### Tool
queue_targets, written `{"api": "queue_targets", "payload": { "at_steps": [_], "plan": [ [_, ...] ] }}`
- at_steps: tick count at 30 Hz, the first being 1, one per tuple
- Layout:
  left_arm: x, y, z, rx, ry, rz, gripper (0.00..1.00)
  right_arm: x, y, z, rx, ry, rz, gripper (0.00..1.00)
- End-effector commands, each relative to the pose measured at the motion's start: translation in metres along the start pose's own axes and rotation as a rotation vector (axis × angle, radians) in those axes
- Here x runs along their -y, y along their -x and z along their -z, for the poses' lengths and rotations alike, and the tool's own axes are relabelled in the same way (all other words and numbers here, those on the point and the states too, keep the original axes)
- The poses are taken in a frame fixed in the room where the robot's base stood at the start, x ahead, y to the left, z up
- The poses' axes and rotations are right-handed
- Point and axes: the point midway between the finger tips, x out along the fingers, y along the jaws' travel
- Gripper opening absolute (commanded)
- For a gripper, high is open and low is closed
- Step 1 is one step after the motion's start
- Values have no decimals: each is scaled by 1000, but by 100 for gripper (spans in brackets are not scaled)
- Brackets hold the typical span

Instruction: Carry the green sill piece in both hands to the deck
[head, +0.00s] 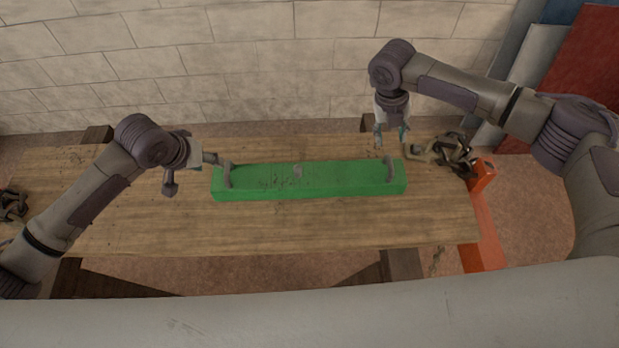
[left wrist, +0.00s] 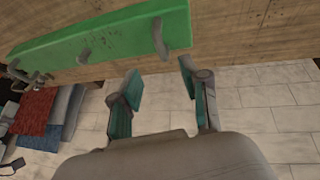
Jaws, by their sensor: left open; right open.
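The green sill piece (head: 265,181) lies flat along the wooden bench top. A grey handle stands near each end, the left handle (head: 227,176) and the right handle (head: 389,168), with a small grey knob (head: 298,170) between. My left gripper (head: 196,171) is open and empty beside the left end. In the left wrist view its open fingers (left wrist: 160,82) point toward the near handle (left wrist: 158,38), apart from it. My right gripper (head: 391,138) is open, pointing down just above and behind the right handle. I cannot identify the deck.
The wooden bench (head: 300,229) has clear boards in front of the piece. A dark chain (head: 455,152) lies at its right end beside an orange beam (head: 480,215). Another dark heap (head: 12,205) lies at the left end. Grey and red panels (head: 575,75) lean at the right.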

Motion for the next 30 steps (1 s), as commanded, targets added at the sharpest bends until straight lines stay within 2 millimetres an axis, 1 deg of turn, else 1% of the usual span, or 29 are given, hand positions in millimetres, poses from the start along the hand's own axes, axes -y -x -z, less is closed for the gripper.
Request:
{"api": "queue_targets", "payload": {
  "at_steps": [1, 9, 15, 18, 21, 24, 30],
  "plan": [
    [-1, -10, -1, 4, 1, -1, 46, 0, -10, 1, -2, 0, 1, 45],
    [0, -64, -1, 4, 0, 1, 46, 0, -64, 1, -3, 0, 1, 45],
    [-1, -97, -1, 2, 0, -1, 46, 0, -97, 1, -1, 0, 1, 45],
    [-1, -108, 0, 2, -1, -1, 46, 0, -108, 0, -1, 0, 0, 45],
    [0, -115, -1, 2, -1, 0, 46, 0, -115, 0, -1, 0, 0, 45],
    [0, -118, 0, 1, -1, 0, 46, 0, -118, 0, 0, 1, 0, 45],
    [0, -119, -1, 0, -2, 0, 46, 0, -118, 0, 0, 0, -1, 45]
  ]
}}
